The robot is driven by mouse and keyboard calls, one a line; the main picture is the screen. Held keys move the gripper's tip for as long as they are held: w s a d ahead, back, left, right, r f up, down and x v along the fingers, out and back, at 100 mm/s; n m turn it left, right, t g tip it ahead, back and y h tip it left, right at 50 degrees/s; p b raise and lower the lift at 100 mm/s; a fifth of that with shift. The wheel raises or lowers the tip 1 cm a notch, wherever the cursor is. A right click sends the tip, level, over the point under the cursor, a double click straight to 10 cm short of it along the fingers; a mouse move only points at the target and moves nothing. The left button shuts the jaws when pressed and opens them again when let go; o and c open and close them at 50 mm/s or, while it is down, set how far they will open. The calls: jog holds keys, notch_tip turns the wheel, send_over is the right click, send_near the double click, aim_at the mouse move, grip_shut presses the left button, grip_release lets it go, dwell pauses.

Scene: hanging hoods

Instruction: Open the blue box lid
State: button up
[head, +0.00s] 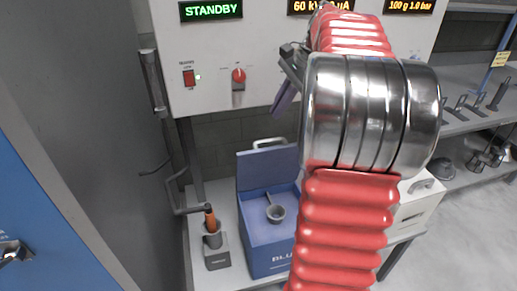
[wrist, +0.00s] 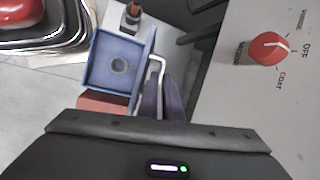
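The blue box (head: 270,245) stands on the bench with its lid (head: 267,165) raised upright at the back. A pale metal handle (head: 270,143) is at the lid's top edge. A small grey cup with a handle (head: 276,213) sits inside. In the wrist view I look down into the box (wrist: 100,80), its lid seen nearly edge-on, with the handle (wrist: 157,63) beside it. My gripper (wrist: 160,85) has its two dark fingers slightly apart, with the handle showing near and between them. In the head view my gripper (head: 283,104) is above the handle, apart from it, partly hidden by my arm.
An orange-handled tool in a grey stand (head: 213,245) is left of the box. A white box (head: 415,205) stands to the right, partly behind my arm. The control panel with a red knob (head: 239,76) is above and behind. A grey cabinet closes off the left.

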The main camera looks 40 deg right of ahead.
jog(key=a+n, duration=0.1)
jog(key=a, duration=0.2)
jog(key=a+n, duration=0.1)
jog(key=a, duration=0.2)
jog(key=a+n, duration=0.1)
jog(key=a, duration=0.3)
jog(key=shift+s+r+n+h, duration=0.15)
jog(key=shift+r+n+h, duration=0.1)
jog(key=shift+n+h, duration=0.15)
grip_shut()
jog(key=s+a+f+n, duration=0.3)
jog(key=s+a+n, duration=0.2)
jog(key=a, duration=0.3)
jog(key=s+a+f+n+t+h, duration=0.1)
jog(key=s+a+f+n, duration=0.2)
jog(key=a+n, duration=0.3)
jog(key=s+a+f+n, duration=0.3)
jog(key=s+a+n, duration=0.2)
jog(key=a, duration=0.5)
jog(key=shift+s+n+t+h, duration=0.3)
jog(key=shift+s+h, duration=0.1)
jog(key=shift+s, duration=0.45)
